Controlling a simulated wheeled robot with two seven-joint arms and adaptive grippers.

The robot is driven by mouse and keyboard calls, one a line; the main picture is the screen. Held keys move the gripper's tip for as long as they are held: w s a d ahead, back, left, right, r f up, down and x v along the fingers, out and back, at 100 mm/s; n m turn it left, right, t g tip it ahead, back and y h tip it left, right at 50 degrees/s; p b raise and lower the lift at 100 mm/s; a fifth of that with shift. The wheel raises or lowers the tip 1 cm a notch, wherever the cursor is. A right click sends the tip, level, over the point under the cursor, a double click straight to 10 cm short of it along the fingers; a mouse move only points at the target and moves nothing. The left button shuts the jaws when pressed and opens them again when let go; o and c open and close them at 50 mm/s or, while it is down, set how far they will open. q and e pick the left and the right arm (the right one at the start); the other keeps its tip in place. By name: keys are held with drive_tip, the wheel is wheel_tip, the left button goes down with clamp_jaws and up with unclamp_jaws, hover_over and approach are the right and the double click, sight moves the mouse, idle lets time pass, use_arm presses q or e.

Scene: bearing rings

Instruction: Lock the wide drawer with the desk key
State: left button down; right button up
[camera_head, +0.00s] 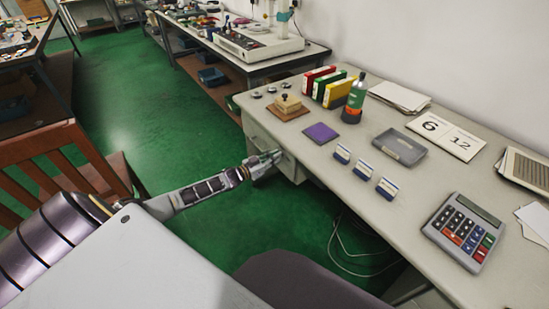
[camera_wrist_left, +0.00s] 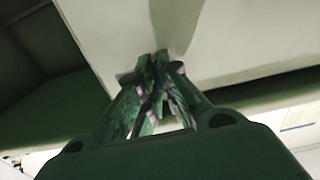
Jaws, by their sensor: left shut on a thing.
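My left gripper (camera_head: 268,159) reaches from the left to the drawer front under the desk's left end. It is shut, with its fingertips close to the drawer face (camera_head: 277,147). In the left wrist view the fingers (camera_wrist_left: 160,62) come together against or just before a pale panel (camera_wrist_left: 215,35). The thing between the fingers is too small and dark to make out, and I cannot tell whether it sits in a lock. No key or keyhole shows clearly. My right gripper is not in view.
The desk top (camera_head: 345,215) holds a calculator (camera_head: 464,231), a grey tray (camera_head: 400,147), a bottle (camera_head: 355,98), binders (camera_head: 337,88), a purple pad (camera_head: 321,132) and small blue-and-white boxes (camera_head: 363,170). A wooden chair (camera_head: 60,170) stands at left. A dark seat (camera_head: 305,282) is below. Green floor lies open beyond.

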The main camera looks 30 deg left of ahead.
use_arm(q)
drive_tip(key=c, duration=1.6)
unclamp_jaws()
drive_tip(key=shift+v, duration=6)
drive_tip(key=shift+f, duration=0.1)
